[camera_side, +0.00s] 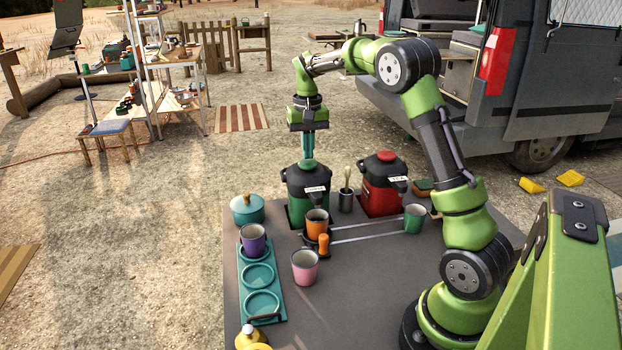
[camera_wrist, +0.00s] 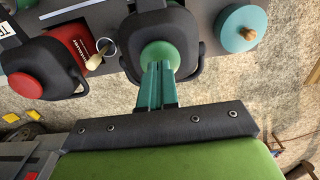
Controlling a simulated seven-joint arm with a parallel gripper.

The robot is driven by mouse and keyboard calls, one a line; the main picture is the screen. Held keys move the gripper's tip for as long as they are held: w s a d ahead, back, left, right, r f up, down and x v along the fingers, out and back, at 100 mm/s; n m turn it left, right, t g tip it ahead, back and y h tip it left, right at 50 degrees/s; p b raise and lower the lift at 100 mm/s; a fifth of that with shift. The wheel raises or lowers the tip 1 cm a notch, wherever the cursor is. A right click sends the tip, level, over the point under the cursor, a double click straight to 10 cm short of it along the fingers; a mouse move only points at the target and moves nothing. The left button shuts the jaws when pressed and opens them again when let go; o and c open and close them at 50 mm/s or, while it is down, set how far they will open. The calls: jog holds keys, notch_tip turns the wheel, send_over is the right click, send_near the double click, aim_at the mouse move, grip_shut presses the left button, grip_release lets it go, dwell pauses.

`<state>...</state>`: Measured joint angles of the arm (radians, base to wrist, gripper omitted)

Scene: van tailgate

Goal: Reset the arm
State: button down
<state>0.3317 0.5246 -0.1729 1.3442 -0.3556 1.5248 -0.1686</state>
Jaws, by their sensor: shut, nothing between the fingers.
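My gripper (camera_side: 308,146) is shut and empty, with its teal fingers pointing down. It is over the green jug (camera_side: 308,185), which has a black top and a label. In the wrist view, the shut fingers (camera_wrist: 157,70) reach toward the jug's green lid button (camera_wrist: 160,54). I cannot tell whether the fingertips touch the lid. My arm arches up from its base at the right of the grey table (camera_side: 380,262) and reaches left.
A red jug (camera_side: 382,190) and a utensil cup (camera_side: 346,199) stand right of the green jug. Orange (camera_side: 317,222), pink (camera_side: 304,267), purple (camera_side: 253,239) and green (camera_side: 413,218) cups stand nearby. A teal pot (camera_side: 247,209) and teal tray (camera_side: 279,318) are at left.

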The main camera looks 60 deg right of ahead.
jog(key=shift+r, duration=0.3)
dwell(0.5)
jog(key=shift+r, duration=2)
jog(key=shift+s+a+f, duration=0.15)
jog(key=shift+f, duration=0.3)
jog(key=shift+s+a+f, duration=0.1)
jog(key=shift+s+f, duration=0.05)
jog(key=shift+f, duration=0.3)
jog(key=s+a+r+n+t+y, duration=0.1)
jog(key=s+a+r+n+t, duration=0.1)
jog(key=s+a, duration=0.7)
jog(key=s+a+r+n+t+y, duration=0.1)
jog(key=s+a+t, duration=0.4)
jog(key=s+a, duration=0.5)
jog(key=a+r+n, duration=0.1)
jog(key=a+n, duration=0.1)
jog(key=a, duration=0.2)
jog(key=shift+s+a, duration=0.2)
jog(key=shift+a, duration=0.15)
